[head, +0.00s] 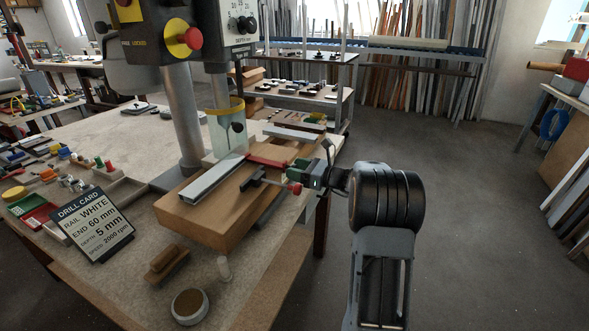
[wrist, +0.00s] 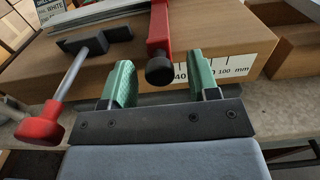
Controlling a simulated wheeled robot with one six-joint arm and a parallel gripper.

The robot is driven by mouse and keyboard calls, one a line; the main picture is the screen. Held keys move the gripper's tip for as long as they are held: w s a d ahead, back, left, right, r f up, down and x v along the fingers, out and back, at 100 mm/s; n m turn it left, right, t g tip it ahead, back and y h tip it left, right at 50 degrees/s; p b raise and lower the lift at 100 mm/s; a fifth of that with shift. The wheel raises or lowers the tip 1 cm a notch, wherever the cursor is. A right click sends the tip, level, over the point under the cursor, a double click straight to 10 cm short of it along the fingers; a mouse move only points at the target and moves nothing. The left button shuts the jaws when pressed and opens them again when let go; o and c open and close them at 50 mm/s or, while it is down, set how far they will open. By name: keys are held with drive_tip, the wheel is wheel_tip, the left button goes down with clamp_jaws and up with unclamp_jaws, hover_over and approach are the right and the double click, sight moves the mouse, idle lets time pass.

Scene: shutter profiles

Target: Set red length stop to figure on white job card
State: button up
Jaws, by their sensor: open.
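The red length stop (wrist: 160,28) crosses the wooden block's edge in the wrist view, and its black knob (wrist: 160,71) hangs at the front. The red bar also shows in the head view (head: 265,161). My gripper (wrist: 158,80) is open, with green fingers on either side of the knob and gaps visible. In the head view my gripper (head: 311,174) is at the block's right side. A scale (wrist: 215,66) reads 40 and 100 mm to the knob's right; the knob partly hides it. The job card (head: 92,224) reads RAIL WHITE, END 60 mm, DEPTH 5 mm.
A pale rail (head: 213,180) lies on the wooden block (head: 205,218) under the drill's clear guard (head: 228,132). A clamp lever with a red knob (wrist: 40,125) is left of my gripper. A brush (head: 167,262) and round tin (head: 189,306) stand in front.

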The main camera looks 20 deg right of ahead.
drive_tip(key=shift+w+a, duration=0.35)
drive_tip(key=shift+c, duration=0.3)
clamp_jaws()
